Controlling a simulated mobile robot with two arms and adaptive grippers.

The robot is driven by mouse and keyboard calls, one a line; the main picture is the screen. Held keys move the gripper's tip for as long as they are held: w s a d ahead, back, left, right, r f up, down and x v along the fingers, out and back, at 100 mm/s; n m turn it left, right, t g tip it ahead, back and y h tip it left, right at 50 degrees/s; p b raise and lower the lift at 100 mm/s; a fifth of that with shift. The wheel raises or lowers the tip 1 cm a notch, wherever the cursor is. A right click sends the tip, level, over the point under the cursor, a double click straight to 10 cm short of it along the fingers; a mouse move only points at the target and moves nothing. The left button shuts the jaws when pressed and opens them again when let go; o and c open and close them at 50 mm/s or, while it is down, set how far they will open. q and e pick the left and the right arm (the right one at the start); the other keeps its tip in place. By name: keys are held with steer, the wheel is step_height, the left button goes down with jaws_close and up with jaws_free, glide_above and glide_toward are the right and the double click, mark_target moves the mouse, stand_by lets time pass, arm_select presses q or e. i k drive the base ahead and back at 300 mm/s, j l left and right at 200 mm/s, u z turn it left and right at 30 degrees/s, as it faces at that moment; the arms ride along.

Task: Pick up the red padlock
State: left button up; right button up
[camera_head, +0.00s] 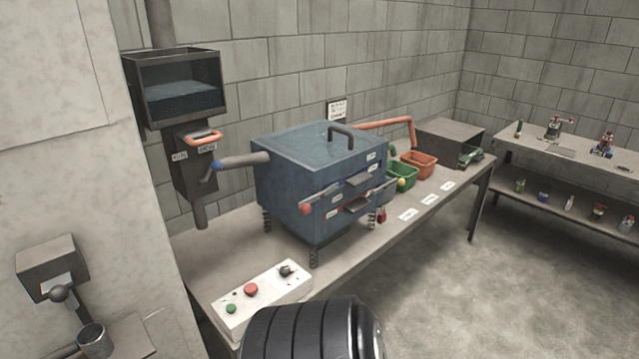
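A small red padlock (381,215) shows at the right of the blue box machine (290,185), low down near its right front spring leg. It is small in the picture, and I cannot tell whether it hangs or rests on the table (225,250). Neither of my grippers is in view. A black ribbed rounded part at the bottom middle seems to be part of my own body; no fingers show on it.
A white control panel (262,293) with buttons lies on the table's front left. Levers stick out of the blue machine near the padlock. Green (403,172) and orange (420,163) bins stand behind. Shelves (560,150) are at right; the floor (450,290) before the table is clear.

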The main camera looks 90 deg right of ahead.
mark_target(381, 218)
steer(key=z, duration=3.2)
steer(key=i+l+u, duration=0.1)
steer(key=i, duration=0.35)
steer(key=i+l+u, duration=0.15)
steer(key=i+l, duration=0.15)
steer(key=i, duration=0.15)
